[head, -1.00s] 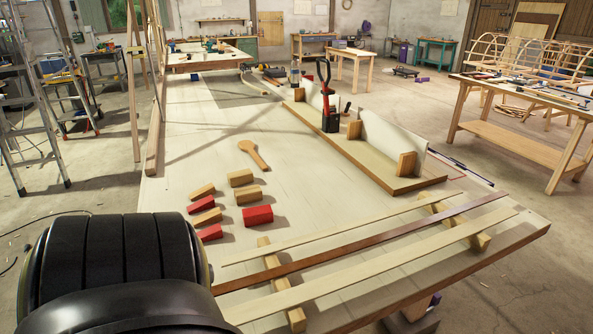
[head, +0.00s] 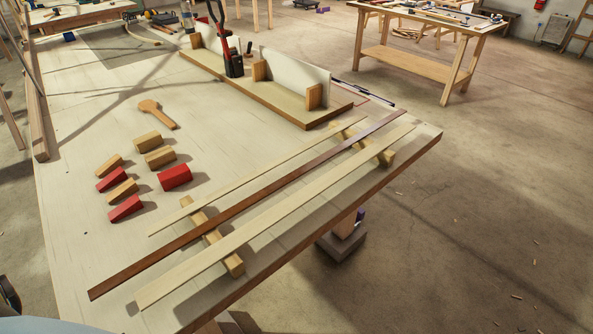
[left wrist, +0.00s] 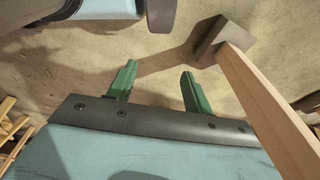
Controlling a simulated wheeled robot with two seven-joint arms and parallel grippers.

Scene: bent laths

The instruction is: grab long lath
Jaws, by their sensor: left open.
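Three laths lie side by side across two wooden bearers on the workbench in the head view. The dark brown lath (head: 255,203) is in the middle and looks longest. A wide pale lath (head: 290,211) lies nearest the bench's edge. A narrow pale lath (head: 262,175) lies on the far side. My left gripper (left wrist: 158,68) shows in the left wrist view with its two green fingers apart and nothing between them. It is above bare floor, beside a wooden leg (left wrist: 265,105) with a dark foot. Neither gripper shows in the head view.
The bearers (head: 228,258) lift the laths off the workbench (head: 75,215). Several red and tan blocks (head: 174,177) and a wooden paddle (head: 158,114) lie left of them. A board with uprights (head: 265,92) stands behind. Floor is open to the right.

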